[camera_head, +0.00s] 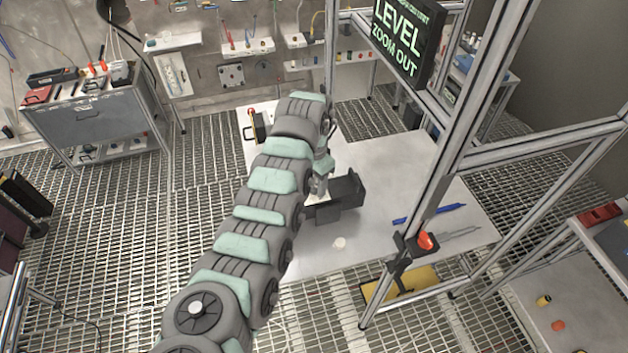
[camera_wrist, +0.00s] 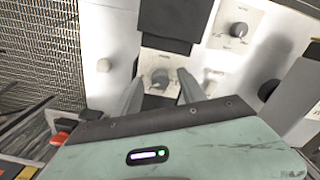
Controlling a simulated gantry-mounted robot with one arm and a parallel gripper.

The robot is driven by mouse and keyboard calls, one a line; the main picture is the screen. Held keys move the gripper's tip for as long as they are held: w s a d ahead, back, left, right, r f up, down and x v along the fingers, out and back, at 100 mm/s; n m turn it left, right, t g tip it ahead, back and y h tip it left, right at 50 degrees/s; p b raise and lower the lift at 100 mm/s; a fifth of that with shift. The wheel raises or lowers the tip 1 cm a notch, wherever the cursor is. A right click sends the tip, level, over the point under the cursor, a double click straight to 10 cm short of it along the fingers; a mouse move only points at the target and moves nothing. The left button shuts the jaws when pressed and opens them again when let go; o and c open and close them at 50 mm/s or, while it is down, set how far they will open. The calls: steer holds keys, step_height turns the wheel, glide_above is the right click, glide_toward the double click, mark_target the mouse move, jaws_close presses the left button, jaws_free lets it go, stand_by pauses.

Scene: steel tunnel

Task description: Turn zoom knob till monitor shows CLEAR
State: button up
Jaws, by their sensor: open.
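The monitor (camera_head: 402,40) hangs on the frame at the top of the head view and reads "LEVEL" and "ZOOM OUT". In the wrist view, a grey knob (camera_wrist: 160,77) on a light labelled plate lies between the two fingers of my gripper (camera_wrist: 161,82). The fingers are open on either side of it, and I cannot tell whether they touch it. A second grey knob (camera_wrist: 239,30) sits on another plate to the upper right. The labels are too small to read, so I cannot tell which is the zoom knob. In the head view my gripper (camera_head: 319,188) is over the table, beside a dark box.
The dark box (camera_head: 347,190) stands on the pale table (camera_head: 380,240). A blue pen-like tool (camera_head: 430,213) lies to its right. An orange-red button (camera_head: 425,240) is on the frame post.

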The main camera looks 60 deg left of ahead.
jaws_close()
stand_by(0.5)
